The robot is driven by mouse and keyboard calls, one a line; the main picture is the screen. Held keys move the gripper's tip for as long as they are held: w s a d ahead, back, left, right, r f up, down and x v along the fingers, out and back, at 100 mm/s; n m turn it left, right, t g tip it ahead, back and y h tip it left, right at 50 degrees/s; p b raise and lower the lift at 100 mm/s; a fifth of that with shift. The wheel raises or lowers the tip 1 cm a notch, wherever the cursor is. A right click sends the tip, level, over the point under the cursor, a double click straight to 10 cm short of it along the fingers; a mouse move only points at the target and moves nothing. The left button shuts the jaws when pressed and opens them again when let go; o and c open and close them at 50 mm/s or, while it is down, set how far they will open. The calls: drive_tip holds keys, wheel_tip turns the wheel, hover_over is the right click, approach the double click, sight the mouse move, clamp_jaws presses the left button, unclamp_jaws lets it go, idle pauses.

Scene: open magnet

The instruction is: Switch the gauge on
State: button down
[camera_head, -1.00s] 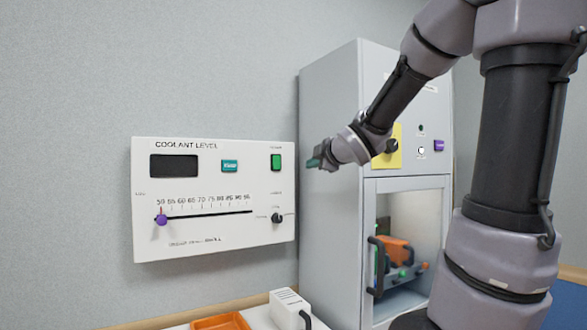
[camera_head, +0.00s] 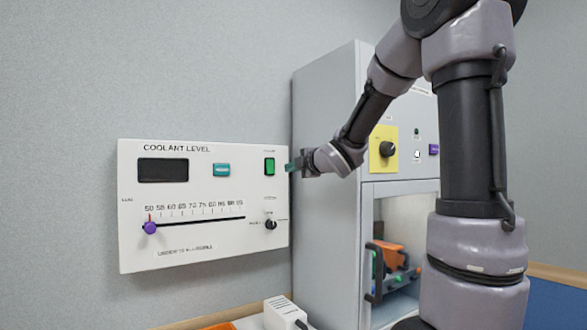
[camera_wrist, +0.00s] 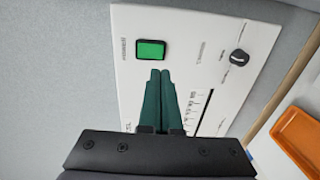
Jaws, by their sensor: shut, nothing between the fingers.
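The gauge (camera_head: 203,258) is a white panel on the wall labelled "COOLANT LEVEL". It has a dark blank display (camera_head: 163,170), a teal button (camera_head: 222,170), a green rocker switch (camera_head: 269,166) at the upper right, a black knob (camera_head: 271,225) and a purple slider (camera_head: 150,228) at the left end of its scale. My gripper (camera_head: 290,167) is just right of the green switch. In the wrist view, my gripper's shut teal fingers (camera_wrist: 160,75) point at the panel, with their tips close to the green switch (camera_wrist: 151,50). I cannot tell whether they touch it.
A grey cabinet (camera_head: 325,120) stands right of the gauge, with a yellow plate and black knob (camera_head: 387,149) and an open-looking lower bay. A white device (camera_head: 284,314) and an orange tray (camera_wrist: 298,140) lie below.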

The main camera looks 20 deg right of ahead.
sight(271, 172)
drive_tip(key=x, duration=0.9)
drive_tip(key=shift+w+a, duration=0.1)
drive_tip(key=shift+w, duration=0.15)
drive_tip(key=shift+w+f, duration=0.1)
drive_tip(key=shift+w, duration=0.1)
